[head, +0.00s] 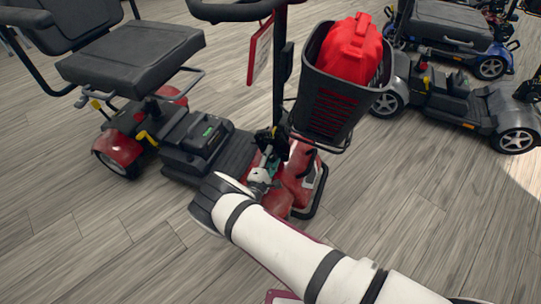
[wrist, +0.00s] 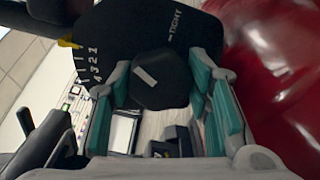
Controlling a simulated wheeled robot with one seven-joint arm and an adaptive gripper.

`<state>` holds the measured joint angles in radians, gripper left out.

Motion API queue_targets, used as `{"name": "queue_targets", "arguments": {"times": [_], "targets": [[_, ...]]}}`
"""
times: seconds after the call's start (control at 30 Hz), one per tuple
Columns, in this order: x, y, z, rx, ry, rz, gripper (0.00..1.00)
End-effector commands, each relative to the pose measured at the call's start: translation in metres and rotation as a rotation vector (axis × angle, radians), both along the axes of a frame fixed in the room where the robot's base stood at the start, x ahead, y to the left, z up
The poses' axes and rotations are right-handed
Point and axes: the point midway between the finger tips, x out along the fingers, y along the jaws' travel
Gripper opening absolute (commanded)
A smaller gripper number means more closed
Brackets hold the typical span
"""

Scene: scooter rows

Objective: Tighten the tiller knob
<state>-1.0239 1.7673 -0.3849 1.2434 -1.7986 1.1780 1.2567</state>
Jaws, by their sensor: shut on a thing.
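The black tiller knob (wrist: 158,88) shows in the middle of the wrist view, with a short white mark on its face. The teal-padded fingers of my gripper (wrist: 162,80) stand on either side of it, shut on it. Behind the knob is a black plate (wrist: 140,28) with "TIGHT", an arrow and the numbers 4 3 2 1. A yellow piece (wrist: 68,43) shows at the plate's left edge. In the head view my gripper (head: 268,158) is low at the front of the red scooter's tiller (head: 279,90); the knob is hard to make out there.
The scooter's seat (head: 130,60) is at the left. Grey (head: 445,92) and blue (head: 448,25) scooters stand at the upper right. The floor at lower left is clear.

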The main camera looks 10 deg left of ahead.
Motion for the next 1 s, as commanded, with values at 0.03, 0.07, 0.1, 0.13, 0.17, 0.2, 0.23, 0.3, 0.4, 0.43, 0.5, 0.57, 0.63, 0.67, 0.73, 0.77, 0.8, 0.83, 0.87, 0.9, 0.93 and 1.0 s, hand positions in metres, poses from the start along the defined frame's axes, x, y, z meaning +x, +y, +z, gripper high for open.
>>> {"name": "queue_targets", "arguments": {"times": [0.03, 0.07, 0.1, 0.13, 0.17, 0.2, 0.23, 0.3, 0.4, 0.43, 0.5, 0.57, 0.63, 0.67, 0.73, 0.77, 0.8, 0.83, 0.87, 0.9, 0.93, 1.0], "targets": [[-0.0003, -0.0002, 0.0008, 0.04, -0.007, 0.001, 0.17], [-0.0001, -0.0001, 0.0008, 0.068, -0.015, 0.001, 0.17], [-0.0002, -0.0002, 0.0006, 0.106, -0.023, 0.001, 0.17], [-0.0003, -0.0006, 0.0004, 0.133, -0.028, 0.001, 0.17], [-0.0004, -0.0007, 0.0002, 0.161, -0.034, 0.001, 0.17], [-0.0003, -0.0007, 0.0003, 0.198, -0.042, 0.0, 0.17], [-0.0001, -0.0005, 0.0004, 0.227, -0.048, 0.0, 0.17], [-0.0003, -0.0007, 0.0, 0.29, -0.062, 0.0, 0.17], [-0.0003, -0.0004, -0.0005, 0.383, -0.082, 0.001, 0.17], [-0.0003, -0.0004, -0.0005, 0.411, -0.087, 0.0, 0.17], [-0.0005, -0.0007, -0.001, 0.47, -0.1, 0.0, 0.17], [-0.0004, -0.0005, -0.0014, 0.519, -0.111, 0.0, 0.17], [-0.0004, -0.0005, -0.0014, 0.573, -0.122, 0.0, 0.17], [-0.0003, -0.0004, -0.0014, 0.594, -0.127, 0.001, 0.17], [-0.0003, -0.0004, -0.0018, 0.641, -0.137, 0.0, 0.17], [-0.0003, -0.0006, -0.002, 0.657, -0.141, 0.0, 0.17], [-0.0004, -0.0008, -0.0021, 0.68, -0.145, 0.0, 0.17], [-0.0003, -0.0007, -0.0021, 0.695, -0.149, 0.0, 0.17], [-0.0002, -0.0005, -0.0021, 0.711, -0.153, 0.0, 0.17], [-0.0001, -0.0002, -0.0021, 0.728, -0.157, 0.0, 0.17], [-0.0001, -0.0001, -0.0022, 0.741, -0.16, 0.0, 0.17], [-0.0001, -0.0002, -0.0025, 0.763, -0.165, 0.0, 0.17]]}}
